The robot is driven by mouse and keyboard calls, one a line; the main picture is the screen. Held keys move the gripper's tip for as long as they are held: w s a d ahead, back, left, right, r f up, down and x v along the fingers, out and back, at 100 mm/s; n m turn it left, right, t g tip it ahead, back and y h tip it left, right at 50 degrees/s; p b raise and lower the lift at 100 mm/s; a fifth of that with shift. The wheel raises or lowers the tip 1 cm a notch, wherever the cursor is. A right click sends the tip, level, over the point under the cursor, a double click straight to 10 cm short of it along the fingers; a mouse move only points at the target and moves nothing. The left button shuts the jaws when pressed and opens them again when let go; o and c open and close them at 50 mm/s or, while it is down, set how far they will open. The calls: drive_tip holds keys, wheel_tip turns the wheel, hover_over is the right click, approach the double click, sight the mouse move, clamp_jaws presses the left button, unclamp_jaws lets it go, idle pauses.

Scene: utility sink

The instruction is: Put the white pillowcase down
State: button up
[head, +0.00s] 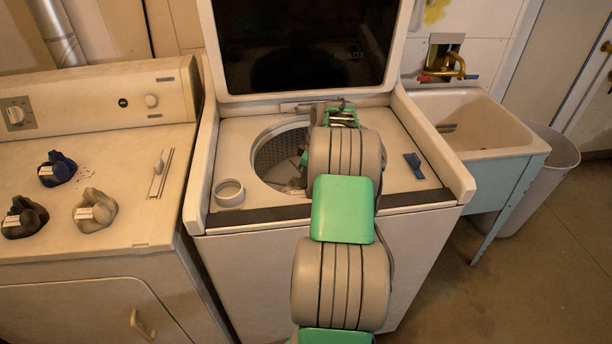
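My arm reaches forward over the top-loading washer (410,227), whose lid (398,45) stands open. The arm bends down at the washer's round opening, and its links cover the opening's right part. My gripper's fingers are hidden behind the arm, so I cannot see whether they hold anything. I cannot make out a white pillowcase for certain. A small pale patch shows low in the drum (282,150) beside the arm, too small to identify.
A beige bundle (95,212), a blue bundle (57,170) and a dark bundle (24,217) lie on the dryer (125,235) at left. A small round cup (229,192) and a blue item (414,165) sit on the washer top. A sink (490,130) and bin (545,180) stand right.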

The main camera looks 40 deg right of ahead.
drive_tip(key=shift+o, duration=1.4)
drive_tip(key=shift+r, duration=0.1)
drive_tip(key=v, duration=1.2)
